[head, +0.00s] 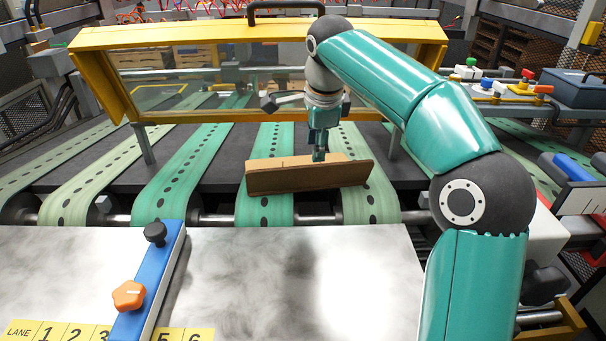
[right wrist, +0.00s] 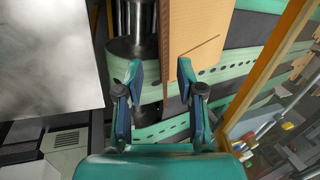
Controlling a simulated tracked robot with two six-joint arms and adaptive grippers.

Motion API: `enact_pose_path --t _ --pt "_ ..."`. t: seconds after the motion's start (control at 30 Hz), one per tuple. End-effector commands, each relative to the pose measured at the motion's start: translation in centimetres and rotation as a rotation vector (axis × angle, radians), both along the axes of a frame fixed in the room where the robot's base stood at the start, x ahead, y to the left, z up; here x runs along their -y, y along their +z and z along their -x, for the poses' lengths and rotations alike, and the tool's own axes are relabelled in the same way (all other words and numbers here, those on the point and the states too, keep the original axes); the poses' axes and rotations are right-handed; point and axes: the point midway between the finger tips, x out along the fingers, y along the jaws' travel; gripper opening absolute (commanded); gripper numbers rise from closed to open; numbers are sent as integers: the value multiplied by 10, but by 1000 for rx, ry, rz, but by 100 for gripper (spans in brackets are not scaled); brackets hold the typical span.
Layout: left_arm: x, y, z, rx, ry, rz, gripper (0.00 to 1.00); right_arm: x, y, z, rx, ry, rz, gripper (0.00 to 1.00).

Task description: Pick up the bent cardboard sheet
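The bent cardboard sheet (head: 308,180) lies across the green belts at their near end, above the roller. It is brown, with a standing front face and a flap going back from its top edge. My right gripper (head: 320,155) points down at the sheet's back part. In the right wrist view my right gripper (right wrist: 159,72) is open with nothing between its fingers. The sheet (right wrist: 200,30) shows ahead there, its left edge between the fingertip lines and its flat part beyond the right finger. I cannot tell whether a finger touches it. My left gripper is not in view.
A yellow-framed clear guard (head: 255,32) stands behind the sheet, close to my right arm. A pale metal table (head: 300,270) lies in front, mostly clear, with a blue bar (head: 150,275) bearing an orange knob (head: 129,295). A steel roller (head: 210,218) runs below the sheet.

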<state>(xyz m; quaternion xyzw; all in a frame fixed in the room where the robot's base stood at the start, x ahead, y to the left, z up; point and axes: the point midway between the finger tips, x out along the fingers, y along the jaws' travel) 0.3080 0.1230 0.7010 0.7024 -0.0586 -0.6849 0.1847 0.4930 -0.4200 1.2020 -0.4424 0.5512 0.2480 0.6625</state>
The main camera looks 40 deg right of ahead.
Motion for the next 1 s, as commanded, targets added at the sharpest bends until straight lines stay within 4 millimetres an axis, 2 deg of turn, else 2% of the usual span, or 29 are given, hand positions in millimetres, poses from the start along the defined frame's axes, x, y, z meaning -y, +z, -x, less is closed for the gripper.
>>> enact_pose_path --t 0.03,0.1,0.23,0.57,0.8,1.0 --pt "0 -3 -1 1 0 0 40 2 -14 -4 -6 0 -1 38" --pt "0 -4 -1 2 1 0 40 4 -28 -8 -5 0 -1 38" --pt "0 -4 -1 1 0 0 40 7 -46 -14 -4 -1 0 38" --pt "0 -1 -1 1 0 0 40 11 -67 -22 -3 0 -1 38" --pt "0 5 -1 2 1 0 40 16 -98 -34 -4 -1 0 38" --pt "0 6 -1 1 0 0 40 17 -106 -37 0 0 0 38"
